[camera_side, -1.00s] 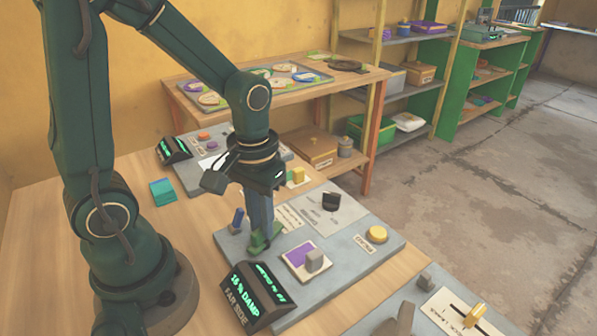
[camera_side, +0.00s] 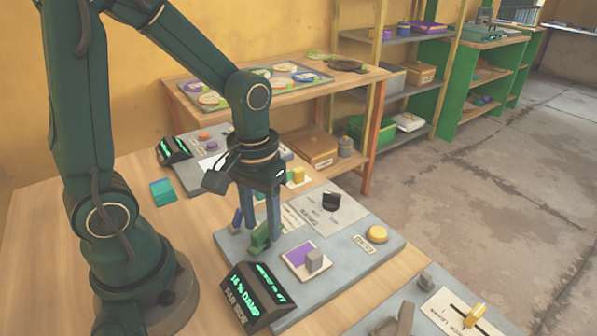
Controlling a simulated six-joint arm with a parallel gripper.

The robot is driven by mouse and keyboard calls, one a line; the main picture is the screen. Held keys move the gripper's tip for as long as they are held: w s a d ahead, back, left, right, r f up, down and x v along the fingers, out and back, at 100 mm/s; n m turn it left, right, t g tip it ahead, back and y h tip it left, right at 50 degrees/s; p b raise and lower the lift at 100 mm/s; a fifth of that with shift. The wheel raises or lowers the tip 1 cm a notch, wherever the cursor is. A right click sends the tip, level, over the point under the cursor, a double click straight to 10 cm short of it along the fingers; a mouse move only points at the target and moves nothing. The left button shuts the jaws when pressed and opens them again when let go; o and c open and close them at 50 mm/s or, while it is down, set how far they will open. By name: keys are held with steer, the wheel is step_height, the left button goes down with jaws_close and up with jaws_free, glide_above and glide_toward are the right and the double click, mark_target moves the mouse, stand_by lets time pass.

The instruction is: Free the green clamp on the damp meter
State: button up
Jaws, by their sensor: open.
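The damp meter (camera_side: 228,243) is a grey slab on the wooden table, with a black display (camera_side: 254,297) at its front corner reading 16 % DAMP, FAR SIDE. The green clamp (camera_side: 259,240) sits at the slab's left part and looks tilted, its upper end slanting up to the right. My gripper (camera_side: 261,232) points down over the clamp, open, with one finger on each side of it. The fingers partly hide the clamp, and I cannot tell whether they touch it.
A purple square with a grey block (camera_side: 314,260), a yellow button (camera_side: 377,234) and a black knob (camera_side: 331,201) share the slab. Another panel with a yellow-handled lever (camera_side: 474,315) lies front right. Bare table lies left.

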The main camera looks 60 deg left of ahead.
mark_target(263, 227)
steer(key=shift+r, duration=2.55)
steer(key=shift+r, duration=0.1)
steer(key=s+d+r+m+t, duration=0.2)
steer(key=s+r+m+t, duration=0.1)
steer(key=r+m+t, duration=0.1)
steer(key=shift+s+d+r+t, duration=0.3)
steer(key=shift+s+r+t, duration=0.15)
steer(key=shift+t, duration=0.35)
